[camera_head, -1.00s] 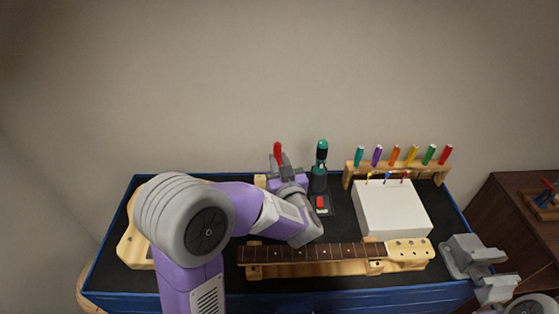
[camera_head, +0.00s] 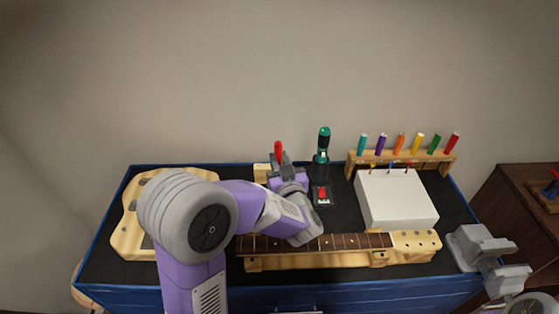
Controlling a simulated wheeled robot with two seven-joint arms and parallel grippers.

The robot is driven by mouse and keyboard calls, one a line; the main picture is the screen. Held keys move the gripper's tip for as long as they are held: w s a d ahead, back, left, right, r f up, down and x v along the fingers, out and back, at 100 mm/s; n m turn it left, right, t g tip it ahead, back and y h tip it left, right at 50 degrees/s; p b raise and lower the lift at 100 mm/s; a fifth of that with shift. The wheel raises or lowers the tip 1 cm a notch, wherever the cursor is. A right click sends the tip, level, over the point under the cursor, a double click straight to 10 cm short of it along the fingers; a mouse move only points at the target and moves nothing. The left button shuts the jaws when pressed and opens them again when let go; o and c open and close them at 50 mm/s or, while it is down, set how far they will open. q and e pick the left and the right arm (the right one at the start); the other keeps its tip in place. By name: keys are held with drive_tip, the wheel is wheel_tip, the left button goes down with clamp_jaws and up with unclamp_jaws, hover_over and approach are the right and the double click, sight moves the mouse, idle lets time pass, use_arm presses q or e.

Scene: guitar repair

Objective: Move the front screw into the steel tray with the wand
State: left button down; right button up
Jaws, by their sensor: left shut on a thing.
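My left gripper (camera_head: 279,166) is shut on a wand with a red handle (camera_head: 279,151), which stands roughly upright. It is over the back middle of the bench, left of the green-and-black driver. My forearm and wrist cover much of the bench's left and middle. The wand's lower end is hidden behind the gripper. I cannot make out the front screw or the steel tray.
A guitar neck (camera_head: 345,242) lies on wooden supports along the front. A pale guitar body (camera_head: 128,226) is at the left. A white box (camera_head: 396,200) stands right of the driver (camera_head: 322,150), before a rack (camera_head: 437,160) of coloured tools. Dark mat shows between them.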

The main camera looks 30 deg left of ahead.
drive_tip(key=shift+f+b, duration=1.6)
drive_tip(key=shift+r, duration=0.1)
idle(0.5)
